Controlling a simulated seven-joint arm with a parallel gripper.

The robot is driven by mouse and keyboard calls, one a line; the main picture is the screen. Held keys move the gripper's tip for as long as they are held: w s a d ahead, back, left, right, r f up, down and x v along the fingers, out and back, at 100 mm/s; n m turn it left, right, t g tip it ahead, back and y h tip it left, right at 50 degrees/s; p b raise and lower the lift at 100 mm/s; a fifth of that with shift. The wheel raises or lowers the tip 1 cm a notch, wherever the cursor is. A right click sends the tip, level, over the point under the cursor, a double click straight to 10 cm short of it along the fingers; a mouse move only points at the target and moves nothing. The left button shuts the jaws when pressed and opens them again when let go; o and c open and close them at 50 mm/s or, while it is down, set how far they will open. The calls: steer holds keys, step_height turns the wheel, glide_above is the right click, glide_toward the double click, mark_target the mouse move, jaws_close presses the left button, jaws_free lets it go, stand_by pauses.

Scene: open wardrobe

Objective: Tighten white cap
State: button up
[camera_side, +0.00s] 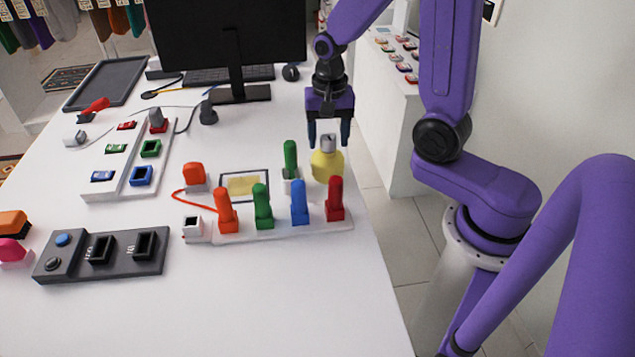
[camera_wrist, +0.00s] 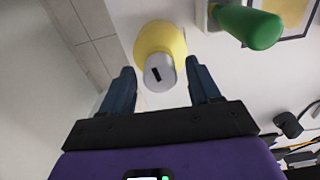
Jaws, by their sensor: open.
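A yellow bottle (camera_side: 327,166) stands upright near the right edge of the white table. Its cap (camera_side: 327,142) looks light grey or white and sits on top of the bottle. In the wrist view the cap (camera_wrist: 159,73) has a dark slot-like mark, and the yellow bottle (camera_wrist: 160,38) shows behind it. My gripper (camera_side: 328,138) points down above the bottle, with its fingers open on either side of the cap. In the wrist view my gripper (camera_wrist: 162,90) has a finger left and right of the cap, with gaps on both sides.
A green handle (camera_side: 290,158) stands in a white holder left of the bottle. A rack (camera_side: 285,231) with several coloured handles lies in front. A monitor (camera_side: 228,40) stands behind. The table's right edge is close to the bottle; the front of the table (camera_side: 250,310) is clear.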

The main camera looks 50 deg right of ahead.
steer(key=n, duration=0.5)
steer(key=shift+n, duration=0.4)
steer(key=n, duration=0.6)
steer(key=shift+n, duration=0.3)
steer(key=c, duration=1.1)
steer(key=m, duration=1.2)
steer(key=shift+m, duration=0.3)
steer(key=m, duration=0.4)
steer(key=shift+m, duration=0.4)
